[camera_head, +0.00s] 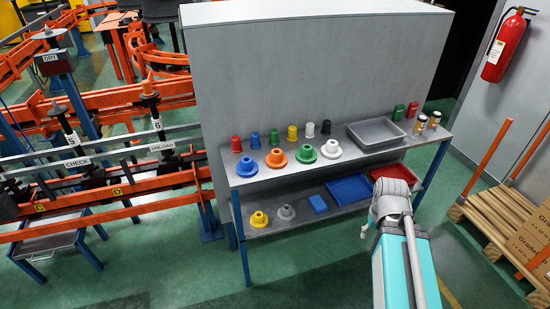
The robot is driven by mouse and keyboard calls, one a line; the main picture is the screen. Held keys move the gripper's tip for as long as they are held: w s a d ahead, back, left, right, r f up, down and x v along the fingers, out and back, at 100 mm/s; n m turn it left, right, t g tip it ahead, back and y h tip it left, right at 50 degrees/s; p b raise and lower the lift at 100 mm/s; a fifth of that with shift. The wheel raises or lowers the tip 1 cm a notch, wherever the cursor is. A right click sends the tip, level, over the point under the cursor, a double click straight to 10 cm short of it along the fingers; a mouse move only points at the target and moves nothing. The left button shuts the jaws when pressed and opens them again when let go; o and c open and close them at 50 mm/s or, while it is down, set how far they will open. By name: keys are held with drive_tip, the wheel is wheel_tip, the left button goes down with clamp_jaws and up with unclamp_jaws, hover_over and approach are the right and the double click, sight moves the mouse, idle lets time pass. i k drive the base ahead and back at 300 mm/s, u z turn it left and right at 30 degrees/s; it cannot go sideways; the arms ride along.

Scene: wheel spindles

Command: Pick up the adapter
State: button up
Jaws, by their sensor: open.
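Several flanged, hat-shaped pieces that look like adapters stand on a grey shelf unit. On its upper shelf (228,159) they are a blue one (247,167), an orange one (277,158), a green one (305,154) and a white one (331,149), in a front row. A yellow one (259,219) and a grey one (286,212) stand on the lower shelf (317,219). I cannot tell which one is the adapter meant. My arm rises at the lower right, in front of the shelf's right part.
Small coloured cups, including a red one (236,144), stand behind the flanged pieces. A grey tray (376,133) and two jars (434,120) are to their right. Below are a blue tray (350,190), a red tray (394,174) and a blue block (318,203). Orange rails (120,192) stand left.

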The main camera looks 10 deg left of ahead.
sight(276, 160)
drive_tip(key=i, duration=0.85)
drive_tip(key=z, duration=0.05)
